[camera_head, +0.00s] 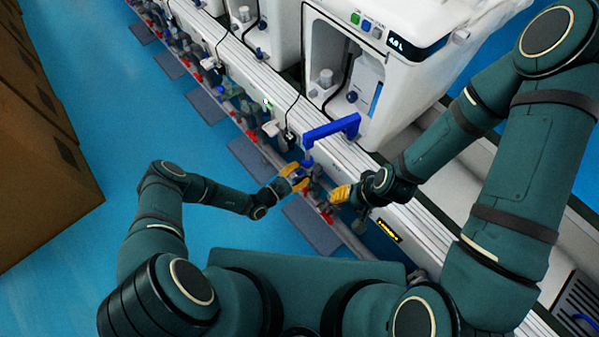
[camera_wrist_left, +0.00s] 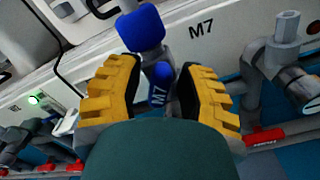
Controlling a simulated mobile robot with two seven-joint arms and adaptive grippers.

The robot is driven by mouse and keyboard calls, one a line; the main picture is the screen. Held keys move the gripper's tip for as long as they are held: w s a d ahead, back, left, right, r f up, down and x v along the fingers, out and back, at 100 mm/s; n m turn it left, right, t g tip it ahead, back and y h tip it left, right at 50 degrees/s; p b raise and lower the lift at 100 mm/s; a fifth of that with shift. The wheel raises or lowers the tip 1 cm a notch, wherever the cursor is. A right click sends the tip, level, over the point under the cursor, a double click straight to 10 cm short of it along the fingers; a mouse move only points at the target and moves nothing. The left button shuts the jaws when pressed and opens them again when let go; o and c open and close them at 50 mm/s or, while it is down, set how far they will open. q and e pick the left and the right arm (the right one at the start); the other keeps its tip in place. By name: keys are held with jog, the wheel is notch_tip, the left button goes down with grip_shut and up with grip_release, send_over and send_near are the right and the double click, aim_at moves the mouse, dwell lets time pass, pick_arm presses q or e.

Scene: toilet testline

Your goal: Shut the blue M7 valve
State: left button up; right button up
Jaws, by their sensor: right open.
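In the head view, my left gripper (camera_head: 296,176) is at the small blue valve part (camera_head: 307,161) below the rail. My right gripper (camera_head: 341,194) is open and empty, just right of it.
A blue angled bar (camera_head: 331,129) stands right above the valve area. The white rail (camera_wrist_left: 225,45) bears a printed "M7". A grey neighbouring valve (camera_wrist_left: 283,60) is at right, with red pipe fittings (camera_wrist_left: 265,136) below. White toilet test units (camera_head: 370,75) line the back.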

pick_arm(q)
jog(key=shift+a, duration=0.1)
jog(key=v, duration=1.2)
jog(key=x, duration=0.4)
jog(key=b+x, duration=0.1)
jog(key=x, duration=0.3)
jog(key=b+x, duration=0.1)
jog(key=x, duration=0.3)
jog(key=shift+w+f, duration=0.15)
jog(key=shift+f, duration=0.2)
dwell(0.5)
